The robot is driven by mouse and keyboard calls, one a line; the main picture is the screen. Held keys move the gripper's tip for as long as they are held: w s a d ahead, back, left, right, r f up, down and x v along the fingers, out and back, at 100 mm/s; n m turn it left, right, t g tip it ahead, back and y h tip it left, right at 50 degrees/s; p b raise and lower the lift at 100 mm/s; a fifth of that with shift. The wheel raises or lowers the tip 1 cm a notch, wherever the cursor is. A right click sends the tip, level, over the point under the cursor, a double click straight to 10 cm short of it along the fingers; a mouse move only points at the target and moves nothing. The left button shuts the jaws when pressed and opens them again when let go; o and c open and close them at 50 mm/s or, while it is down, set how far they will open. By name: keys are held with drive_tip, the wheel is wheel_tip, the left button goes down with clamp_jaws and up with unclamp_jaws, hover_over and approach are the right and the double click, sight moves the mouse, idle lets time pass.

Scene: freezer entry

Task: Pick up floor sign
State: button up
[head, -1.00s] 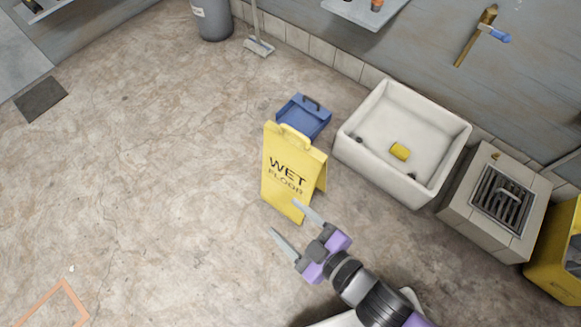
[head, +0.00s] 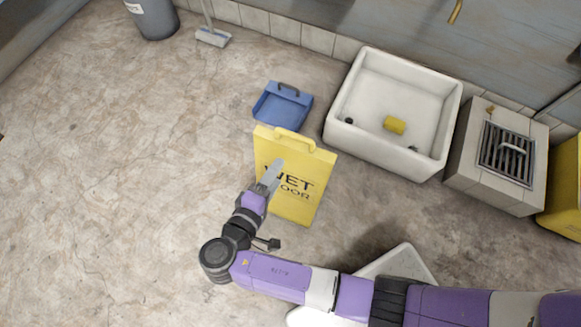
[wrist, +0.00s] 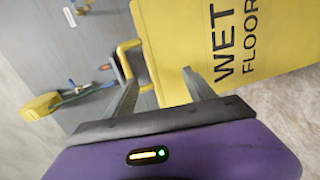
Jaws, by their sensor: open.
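The yellow floor sign (head: 304,178) with black "WET FLOOR" lettering stands on the floor near the middle of the head view. Its handle loop (head: 286,141) is at the top edge. My gripper (head: 273,176) is in front of the sign's face in that view and hides part of the lettering. In the wrist view the sign (wrist: 210,35) fills the upper right. The handle (wrist: 127,55) shows just beyond the two fingers of my gripper (wrist: 160,82). The fingers are apart, with nothing held between them. I cannot tell whether a finger touches the sign.
A blue dustpan (head: 282,106) lies behind the sign. A broom (head: 212,37) and grey bin (head: 153,18) are at the back left. The left floor is clear.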

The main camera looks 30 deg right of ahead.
sight(292, 152)
drive_tip(key=shift+b+x, duration=1)
drive_tip(key=shift+x, duration=2.95)
drive_tip(key=shift+d+r, duration=0.1)
drive_tip(key=shift+r, duration=0.1)
drive_tip(key=c, duration=1.3)
clamp_jaws()
